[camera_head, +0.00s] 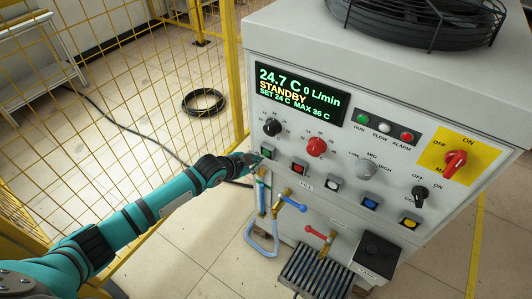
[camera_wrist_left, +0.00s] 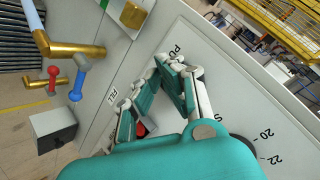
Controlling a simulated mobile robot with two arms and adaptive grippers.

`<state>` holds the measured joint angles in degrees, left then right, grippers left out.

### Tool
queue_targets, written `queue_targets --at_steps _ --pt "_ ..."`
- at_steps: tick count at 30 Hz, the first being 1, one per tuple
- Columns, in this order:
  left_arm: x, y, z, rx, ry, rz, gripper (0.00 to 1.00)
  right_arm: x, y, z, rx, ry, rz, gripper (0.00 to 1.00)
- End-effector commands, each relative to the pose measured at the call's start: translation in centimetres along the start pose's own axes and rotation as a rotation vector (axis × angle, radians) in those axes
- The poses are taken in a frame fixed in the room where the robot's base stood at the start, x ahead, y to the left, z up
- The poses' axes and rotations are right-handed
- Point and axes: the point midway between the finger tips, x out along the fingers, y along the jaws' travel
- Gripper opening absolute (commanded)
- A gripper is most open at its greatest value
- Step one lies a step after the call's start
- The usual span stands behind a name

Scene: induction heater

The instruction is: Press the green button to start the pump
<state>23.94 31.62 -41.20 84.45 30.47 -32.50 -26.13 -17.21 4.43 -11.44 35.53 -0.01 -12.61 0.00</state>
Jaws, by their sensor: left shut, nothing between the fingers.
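The green button (camera_head: 267,151) is the leftmost of a row of square buttons on the front panel of the white machine (camera_head: 345,150). My left gripper (camera_head: 256,158) is shut and empty, with its tips right beside the green button at the panel's left edge. I cannot tell whether they touch it. In the left wrist view the closed fingers (camera_wrist_left: 166,62) point at the panel, and the green button does not show clearly. The display (camera_head: 298,93) reads STANDBY, 24.7 C and 0 L/min. My right gripper is not in view.
A red button (camera_head: 299,167) sits just right of the green one, with white, blue and yellow buttons beyond. Knobs (camera_head: 272,127) are above the row. Valves with blue (camera_head: 290,203) and red handles stick out below. A yellow mesh fence (camera_head: 130,90) stands at the left.

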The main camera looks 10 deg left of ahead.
Motion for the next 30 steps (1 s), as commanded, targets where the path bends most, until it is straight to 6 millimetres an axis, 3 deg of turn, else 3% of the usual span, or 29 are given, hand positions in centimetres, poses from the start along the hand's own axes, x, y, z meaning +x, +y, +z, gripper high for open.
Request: queue_targets --at_steps 30 --pt "1.0 -0.51 -0.56 0.0 0.0 0.0 0.0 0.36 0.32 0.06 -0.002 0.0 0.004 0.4"
